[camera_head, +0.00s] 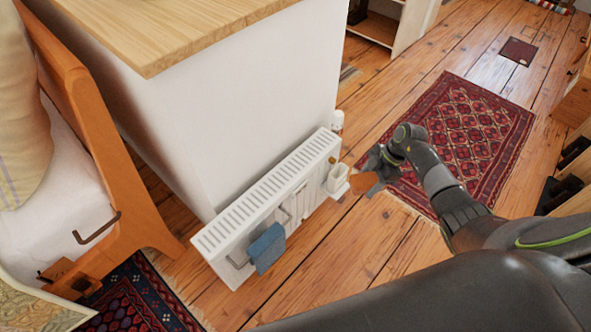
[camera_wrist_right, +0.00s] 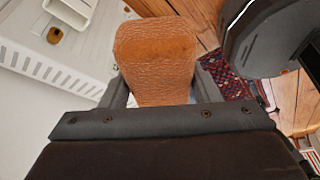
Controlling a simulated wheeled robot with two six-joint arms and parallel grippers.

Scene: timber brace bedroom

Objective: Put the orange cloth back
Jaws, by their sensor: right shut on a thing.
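The orange cloth (camera_wrist_right: 155,60) is between the fingers of my right gripper, filling the middle of the right wrist view. In the head view the cloth (camera_head: 359,187) hangs in front of my right gripper (camera_head: 370,174), just right of the white radiator (camera_head: 265,212). The gripper is shut on the cloth. A rail on the radiator's front carries a blue cloth (camera_head: 267,248) at its left end. A small white holder (camera_head: 337,179) sits at the radiator's right end, close to the orange cloth. My left gripper is not in view.
A white block with a wooden top (camera_head: 170,30) stands behind the radiator. A wooden bed frame (camera_head: 105,150) is at the left. A red patterned rug (camera_head: 465,130) lies on the plank floor at the right. Bare floor (camera_head: 330,260) is free in front of the radiator.

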